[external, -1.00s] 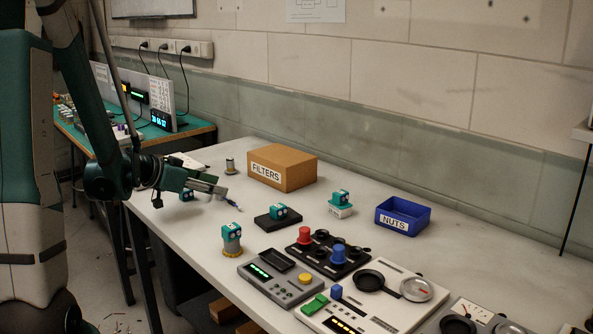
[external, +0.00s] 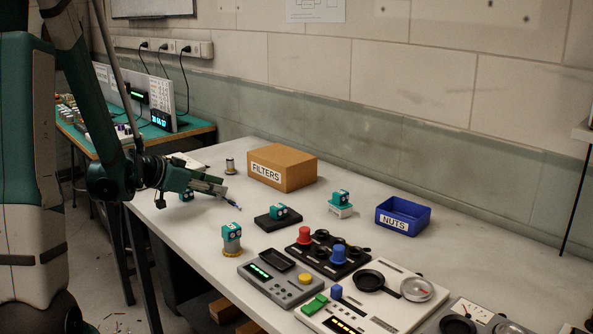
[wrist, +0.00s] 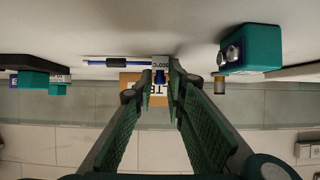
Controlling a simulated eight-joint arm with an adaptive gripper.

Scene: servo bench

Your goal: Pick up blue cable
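The blue cable (wrist: 120,63) lies on the white bench in the wrist view, as a thin blue line with dark ends running left from a small white tag (wrist: 160,63). A short blue piece (wrist: 160,77) shows between the fingertips, below the tag. My gripper (wrist: 162,80) has its fingers pointing at the tag with a narrow gap between them, and the box behind shows through. In the external view my gripper (external: 226,188) is low over the back left of the bench, and a small part of the cable (external: 235,204) shows just beyond its tips.
A cardboard FILTERS box (external: 282,168) stands behind the gripper, with a small cylinder (external: 230,166) at its left. Teal servos (external: 231,238) stand nearby, one on a black pad (external: 271,222). A blue NUTS bin (external: 403,216) and control panels (external: 279,281) lie rightward.

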